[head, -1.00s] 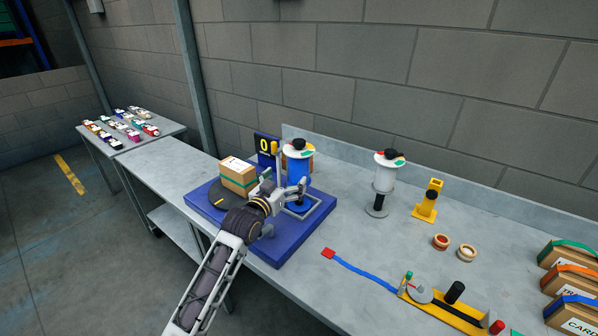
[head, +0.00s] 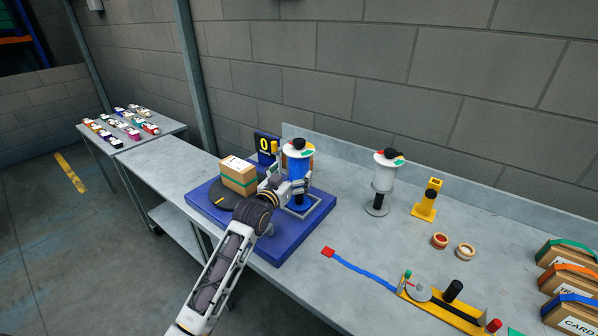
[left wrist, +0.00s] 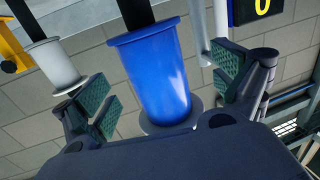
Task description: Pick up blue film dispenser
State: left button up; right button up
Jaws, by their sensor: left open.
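The blue film dispenser (head: 296,168) stands upright on the blue platform (head: 270,252), with a blue roll and a white top disc. In the left wrist view the blue roll (left wrist: 155,75) sits between the green-padded fingers. My left gripper (head: 299,183) is at the roll, its fingers on either side of it. The jaws are open, with a visible gap between the roll and the pads. Part of the dispenser's lower half is hidden by the gripper in the head view. My right gripper is not in view.
A cardboard box (head: 238,176) sits on a dark turntable just left of the gripper. A display reading 0 (head: 264,146) stands behind. A white film dispenser (head: 384,178) and a yellow stand (head: 425,203) are to the right. The bench's middle front holds a blue strap (head: 362,272).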

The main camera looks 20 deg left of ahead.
aim_at(296, 144)
pick_arm(q)
jog(key=shift+w+d+p, duration=0.25)
jog(key=shift+w, duration=0.25)
jog(key=shift+w+d+p, duration=0.2)
jog(key=shift+w+d, duration=0.05)
jog(key=shift+w, duration=0.25)
jog(key=shift+w+d+f, duration=0.1)
jog(key=shift+w, duration=0.8)
jog(key=shift+w+f, duration=0.1)
jog(key=shift+w, duration=0.15)
jog(key=c, duration=1.5)
jog(key=shift+r+b, duration=0.65)
jog(key=shift+r, duration=4.45)
